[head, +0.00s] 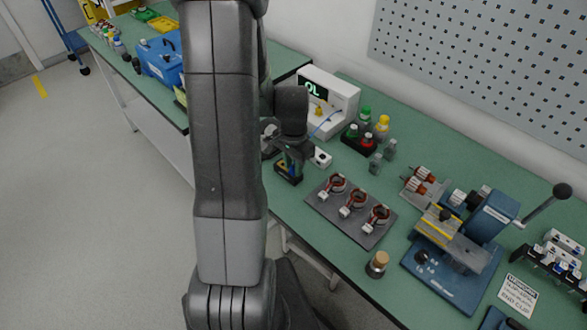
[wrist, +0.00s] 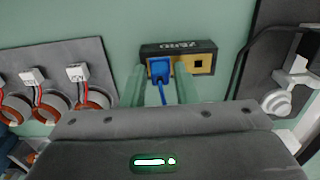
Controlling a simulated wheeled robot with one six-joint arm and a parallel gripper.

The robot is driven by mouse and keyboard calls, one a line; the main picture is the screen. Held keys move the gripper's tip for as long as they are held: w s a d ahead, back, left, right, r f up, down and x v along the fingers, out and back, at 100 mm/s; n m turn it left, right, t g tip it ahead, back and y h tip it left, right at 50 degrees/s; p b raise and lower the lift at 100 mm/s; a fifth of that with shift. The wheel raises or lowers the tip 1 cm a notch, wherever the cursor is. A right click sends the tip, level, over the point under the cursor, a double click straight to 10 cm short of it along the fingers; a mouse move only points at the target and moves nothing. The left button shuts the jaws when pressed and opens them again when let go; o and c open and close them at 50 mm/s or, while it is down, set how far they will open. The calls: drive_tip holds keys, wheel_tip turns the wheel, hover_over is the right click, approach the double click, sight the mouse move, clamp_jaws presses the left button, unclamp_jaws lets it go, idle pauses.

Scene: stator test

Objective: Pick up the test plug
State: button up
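The test plug (wrist: 159,70) is blue with a blue cable, and it sits in the left side of a dark block marked ZERO (wrist: 203,47). The block has a tan face and a square opening at right. In the head view this block (head: 289,175) stands on the green bench below my gripper, and the plug is mostly hidden there. My gripper (wrist: 161,76) has its two pale fingers apart, one on each side of the plug. A gap shows at least on the right side, and the wrist view shows no clear contact.
A white tester (head: 340,88) reading OL stands behind, with a blue cable. A grey tray (head: 335,218) with three copper-wound stators lies to the right. Small bottles (head: 382,126) and a blue hand press (head: 458,262) stand farther right. My arm hides part of the bench.

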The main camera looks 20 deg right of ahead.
clamp_jaws()
wheel_tip(320, 180, up, 10)
idle(0.5)
idle(0.3)
drive_tip(key=w+d+p, duration=0.2)
drive_tip(key=w+d, duration=0.3)
drive_tip(key=d, duration=0.1)
drive_tip(key=w+d+p, duration=0.2)
drive_tip(key=w+d, duration=0.2)
drive_tip(key=d, duration=0.2)
drive_tip(key=w+d+p, duration=0.3)
drive_tip(key=w+d, duration=0.2)
drive_tip(key=d, duration=0.1)
drive_tip(key=shift+w+d, duration=0.35)
drive_tip(key=shift+d, duration=0.05)
